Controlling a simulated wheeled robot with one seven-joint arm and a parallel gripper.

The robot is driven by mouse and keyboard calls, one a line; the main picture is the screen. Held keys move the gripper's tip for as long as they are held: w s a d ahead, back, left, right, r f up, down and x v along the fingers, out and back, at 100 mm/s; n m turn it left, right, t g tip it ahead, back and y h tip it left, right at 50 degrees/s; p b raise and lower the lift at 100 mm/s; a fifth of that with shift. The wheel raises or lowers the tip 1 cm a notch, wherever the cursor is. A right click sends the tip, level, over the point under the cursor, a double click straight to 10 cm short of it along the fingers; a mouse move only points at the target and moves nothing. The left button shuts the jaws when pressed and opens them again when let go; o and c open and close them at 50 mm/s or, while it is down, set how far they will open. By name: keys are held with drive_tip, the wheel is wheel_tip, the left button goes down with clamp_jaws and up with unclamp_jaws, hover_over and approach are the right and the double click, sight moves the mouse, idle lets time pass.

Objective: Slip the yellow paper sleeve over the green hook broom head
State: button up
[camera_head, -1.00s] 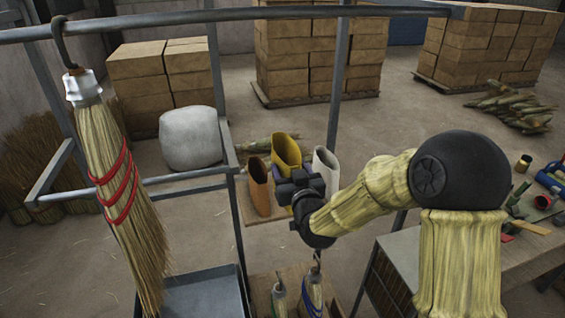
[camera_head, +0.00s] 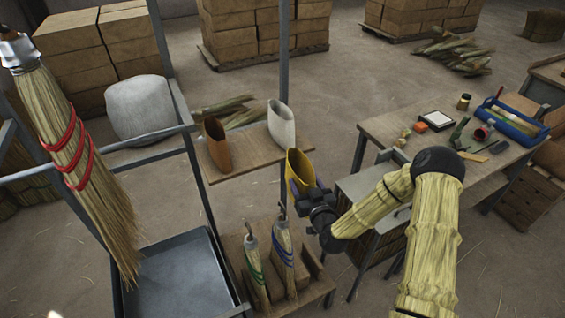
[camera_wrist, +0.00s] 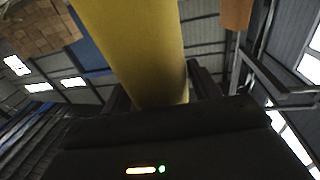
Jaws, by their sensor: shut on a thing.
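My gripper (camera_head: 313,200) is shut on the yellow paper sleeve (camera_head: 299,168), a tapered tube with a wide open mouth at the top. It holds the sleeve up in the air, roughly upright. The sleeve fills the upper middle of the wrist view (camera_wrist: 135,45), between the dark fingers. The green hook broom head (camera_head: 255,262) stands below and to the left of the sleeve in a wooden rack (camera_head: 313,291), with green binding and a hook at its top. The sleeve and this broom head are apart. The lower part of the sleeve is partly hidden by the gripper.
A blue-bound broom head (camera_head: 284,255) stands just right of the green one, closer to the sleeve. A brown sleeve (camera_head: 217,144) and a white sleeve (camera_head: 281,125) stand on a wooden shelf (camera_head: 240,160). A red-bound broom (camera_head: 75,150) hangs at left. A metal post stands behind the rack.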

drive_tip(key=s+d+f+m+h+b, duration=0.2)
drive_tip(key=d+f+b, duration=0.4)
drive_tip(key=f, duration=0.5)
drive_tip(key=s+d+f+m+t+h+b, duration=0.1)
drive_tip(key=s+d+f+h+b, duration=0.3)
drive_tip(key=d+f, duration=0.4)
wheel_tip(320, 180, down, 3)
drive_tip(key=shift+s+r+m+h+b, duration=0.1)
drive_tip(key=shift+s+m+h+b, duration=0.3)
drive_tip(key=shift+s+m+b, duration=0.4)
